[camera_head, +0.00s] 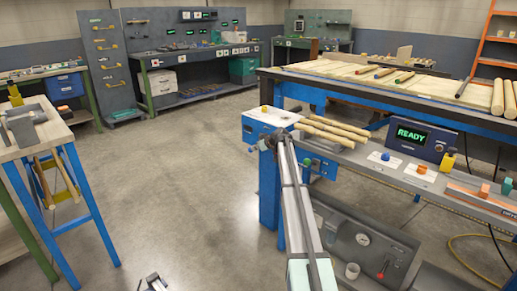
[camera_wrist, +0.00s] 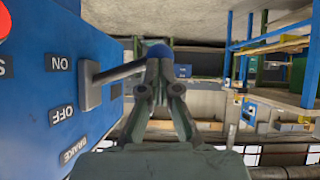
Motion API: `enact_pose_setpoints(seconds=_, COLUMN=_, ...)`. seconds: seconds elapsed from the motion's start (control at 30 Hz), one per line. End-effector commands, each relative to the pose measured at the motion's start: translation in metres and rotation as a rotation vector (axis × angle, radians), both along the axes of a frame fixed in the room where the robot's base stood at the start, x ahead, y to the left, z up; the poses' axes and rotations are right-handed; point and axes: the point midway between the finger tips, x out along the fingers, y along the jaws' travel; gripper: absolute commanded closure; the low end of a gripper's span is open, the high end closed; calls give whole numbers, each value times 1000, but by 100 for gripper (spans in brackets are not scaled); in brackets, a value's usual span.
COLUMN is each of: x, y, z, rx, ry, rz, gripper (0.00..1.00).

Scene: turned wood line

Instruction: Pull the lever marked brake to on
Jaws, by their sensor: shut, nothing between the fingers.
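The brake lever (camera_wrist: 122,73) sticks out from a blue panel (camera_wrist: 30,100) on the left of the wrist view. It has a grey base, a grey shaft and a blue knob (camera_wrist: 157,49). The shaft slants toward the ON side. My gripper (camera_wrist: 160,62) is shut, with its fingertips at the knob and shaft end; the knob shows just beyond them. Whether they touch is unclear.
A red button (camera_wrist: 3,22) shows at the panel's edge. Turned wooden rods (camera_head: 335,130) lie on the bench right of my arm. A display (camera_head: 411,134) reads READY. A wood-topped table (camera_head: 35,130) stands at left. The floor between is clear.

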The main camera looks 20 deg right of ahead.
Motion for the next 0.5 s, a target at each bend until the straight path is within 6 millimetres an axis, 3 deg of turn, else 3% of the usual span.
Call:
enact_pose_setpoints(seconds=0.33, x=1, y=0, z=-1, rx=-1, ry=-1, rz=0, gripper=100)
enact_pose_setpoints(seconds=0.5, x=0, y=0, z=-12, rx=-54, ry=-22, rz=-1, gripper=100)
